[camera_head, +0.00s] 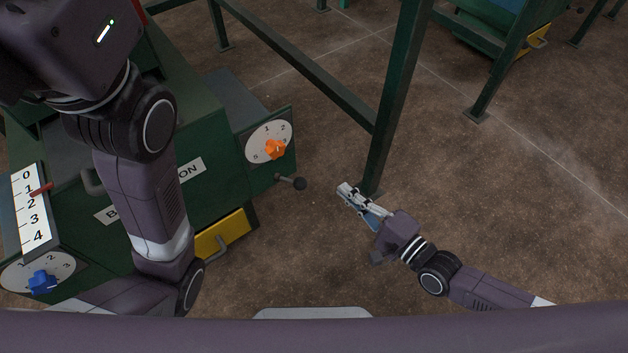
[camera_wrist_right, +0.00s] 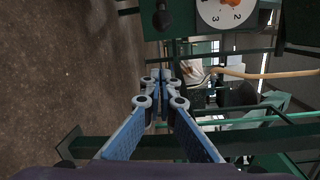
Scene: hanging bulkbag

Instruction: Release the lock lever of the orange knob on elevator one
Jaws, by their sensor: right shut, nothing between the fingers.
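The orange knob (camera_head: 275,148) sits on a white numbered dial (camera_head: 257,139) on the side of the green machine. A short lever with a black ball end (camera_head: 299,184) sticks out just below this dial. My right gripper (camera_head: 346,189) is shut and empty, to the right of the ball and apart from it. In the right wrist view, the orange knob (camera_wrist_right: 236,4) is cut by the top edge, the black ball (camera_wrist_right: 161,20) is at the top, and the shut fingertips (camera_wrist_right: 160,77) are below it. My left arm shows on the left, but its gripper is not in view.
A green post (camera_head: 395,100) stands right behind my right gripper. On the machine's left are a blue knob (camera_head: 42,282) on another dial and a scale with a red pointer (camera_head: 40,190). A yellow panel with a handle (camera_head: 232,228) is low down. Brown floor (camera_head: 510,210) is clear on the right.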

